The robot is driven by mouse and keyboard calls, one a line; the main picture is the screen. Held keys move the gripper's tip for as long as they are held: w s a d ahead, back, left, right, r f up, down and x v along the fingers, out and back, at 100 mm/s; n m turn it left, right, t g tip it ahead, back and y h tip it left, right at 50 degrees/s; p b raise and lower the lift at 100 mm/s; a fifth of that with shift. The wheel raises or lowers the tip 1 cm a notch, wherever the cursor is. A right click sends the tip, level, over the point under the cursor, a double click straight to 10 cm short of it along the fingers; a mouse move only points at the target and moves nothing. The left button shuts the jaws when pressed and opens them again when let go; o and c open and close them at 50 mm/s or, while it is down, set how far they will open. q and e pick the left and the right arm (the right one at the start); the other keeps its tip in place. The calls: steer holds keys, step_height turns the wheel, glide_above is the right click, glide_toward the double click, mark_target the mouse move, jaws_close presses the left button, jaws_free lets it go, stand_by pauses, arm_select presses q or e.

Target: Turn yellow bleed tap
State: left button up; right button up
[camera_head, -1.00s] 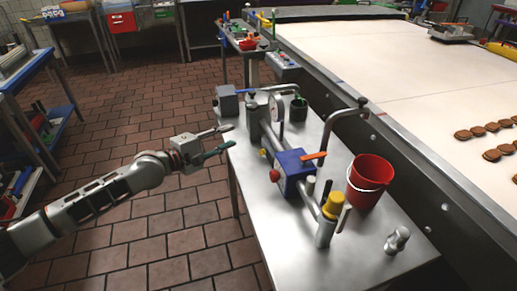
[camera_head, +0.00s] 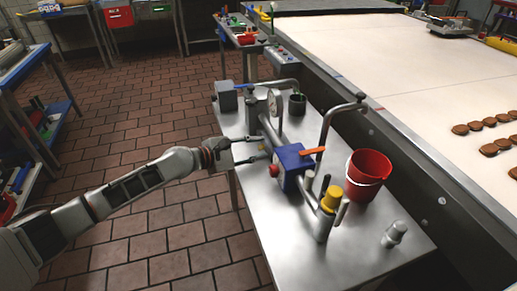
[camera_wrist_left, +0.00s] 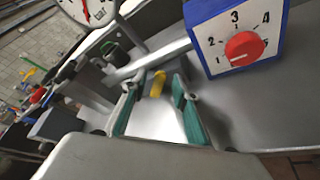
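A small yellow tap lever (camera_wrist_left: 157,84) shows in the left wrist view, beside the grey pipe and between the ends of my fingers. The lever is not clearly visible in the head view. My left gripper (camera_head: 258,149) is open over the table's left edge, next to the pipe assembly. Its teal-padded fingers (camera_wrist_left: 159,92) are apart, with the lever seen ahead between them; whether they touch it I cannot tell. A larger yellow cap (camera_head: 331,197) tops an upright grey cylinder nearer the front. My right gripper is not in view.
A blue box (camera_head: 290,165) with a red dial (camera_wrist_left: 244,48) sits right of my gripper, with an orange lever (camera_head: 307,151) above. A dial gauge (camera_head: 274,108) stands behind. A red bucket (camera_head: 368,175) is at the right. The steel table's front (camera_head: 340,267) is mostly clear.

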arm_select(q)
steer(key=shift+w+d, duration=0.25)
jaws_close()
steer(key=shift+s+d+f+m, duration=0.1)
steer(key=shift+s+f+m, duration=0.15)
steer(key=shift+f+m, duration=0.15)
steer(key=f+m+b, duration=0.1)
steer(key=m+t+b, duration=0.1)
steer(key=b, duration=0.1)
steer(key=shift+s+d+f+m+t, duration=0.1)
steer(key=shift+s+f+m+t, duration=0.2)
steer(key=shift+f, duration=0.05)
steer(key=shift+r+m+t, duration=0.25)
steer(key=shift+m+t, duration=0.05)
steer(key=shift+m, duration=0.2)
jaws_free()
steer(key=v, duration=1.2)
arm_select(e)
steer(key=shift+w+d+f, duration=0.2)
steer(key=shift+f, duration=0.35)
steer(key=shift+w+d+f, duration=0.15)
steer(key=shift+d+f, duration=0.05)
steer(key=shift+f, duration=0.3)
